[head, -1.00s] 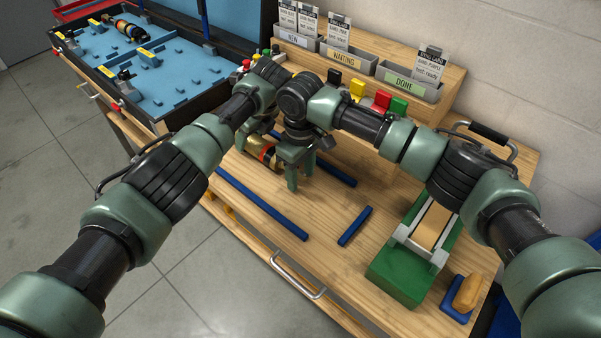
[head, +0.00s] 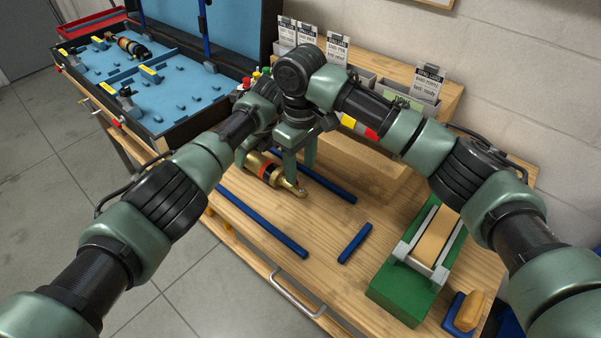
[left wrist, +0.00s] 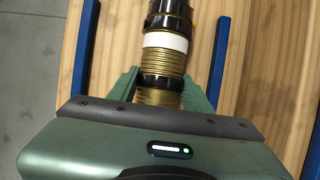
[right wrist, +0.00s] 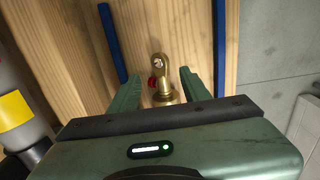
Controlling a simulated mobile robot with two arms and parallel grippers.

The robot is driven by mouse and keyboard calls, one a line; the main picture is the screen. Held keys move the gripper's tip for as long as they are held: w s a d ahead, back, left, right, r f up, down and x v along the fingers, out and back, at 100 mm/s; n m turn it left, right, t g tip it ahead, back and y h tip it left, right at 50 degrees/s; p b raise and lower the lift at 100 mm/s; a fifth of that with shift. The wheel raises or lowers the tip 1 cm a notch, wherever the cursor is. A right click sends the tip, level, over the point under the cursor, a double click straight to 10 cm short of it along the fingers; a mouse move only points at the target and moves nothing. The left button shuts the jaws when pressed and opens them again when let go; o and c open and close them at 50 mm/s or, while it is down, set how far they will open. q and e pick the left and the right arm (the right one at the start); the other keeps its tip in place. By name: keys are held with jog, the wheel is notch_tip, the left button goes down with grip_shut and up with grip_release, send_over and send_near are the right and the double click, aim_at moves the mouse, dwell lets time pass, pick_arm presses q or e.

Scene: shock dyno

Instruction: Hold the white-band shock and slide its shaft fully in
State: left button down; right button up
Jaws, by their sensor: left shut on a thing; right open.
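The white-band shock (head: 268,170) lies over the wooden bench, with a gold body, a red band and a gold end eye (head: 302,192). Its white band (left wrist: 165,41) shows in the left wrist view. My left gripper (left wrist: 160,88) is shut on the ribbed gold body; in the head view its fingers are partly hidden. My right gripper (head: 298,165) is open above the gold-eye end. In the right wrist view the end eye (right wrist: 158,62) and a red knob (right wrist: 153,82) show between and beyond its fingers. I cannot tell how much shaft is out.
Blue rails (head: 262,222) lie on the bench, with a short blue bar (head: 355,243). A green stand (head: 402,292) and an orange block (head: 470,310) are at the right. Card bins (head: 362,78) stand behind. A blue case (head: 185,85) holds another shock (head: 132,46).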

pick_arm(q)
jog(key=shift+f, duration=0.1)
jog(key=c, duration=0.6)
grip_release()
pick_arm(e)
jog(key=shift+r, duration=0.6)
pick_arm(q)
notch_tip(320, 180, up, 20)
jog(key=shift+r, duration=0.1)
pick_arm(e)
jog(key=shift+f, duration=0.2)
